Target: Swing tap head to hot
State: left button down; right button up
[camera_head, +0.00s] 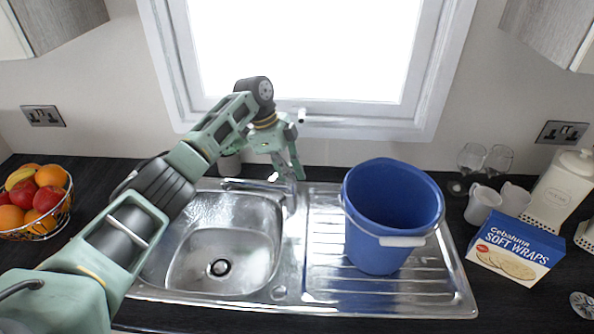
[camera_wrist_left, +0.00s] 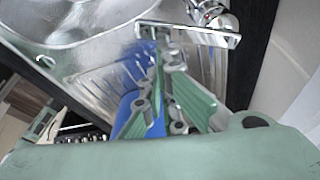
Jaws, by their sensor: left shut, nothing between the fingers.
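The chrome tap (camera_head: 240,184) stands at the back edge of the steel sink, its bar-like spout reaching left over the bowl. It also shows in the left wrist view (camera_wrist_left: 195,35), with a rounded chrome body beside the bar. My left gripper (camera_head: 290,175) is shut and empty, pointing down at the tap's right end in the head view. In the left wrist view its fingertips (camera_wrist_left: 163,52) are close to the bar; I cannot tell whether they touch it. The gripper hides part of the tap in the head view. My right gripper is not in view.
A blue bucket (camera_head: 376,238) stands on the drainer (camera_head: 440,285), right of my gripper. The sink bowl (camera_head: 245,255) is empty. A fruit basket (camera_head: 40,222) is at left; mugs, glasses and a wraps box (camera_head: 510,250) are at right. The window sill (camera_head: 370,130) is behind.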

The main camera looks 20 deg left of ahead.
pick_arm(q)
jog(key=shift+s+a, duration=0.2)
jog(key=shift+a, duration=0.7)
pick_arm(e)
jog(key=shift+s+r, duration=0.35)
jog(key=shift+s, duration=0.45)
pick_arm(q)
jog(key=shift+p, duration=0.3)
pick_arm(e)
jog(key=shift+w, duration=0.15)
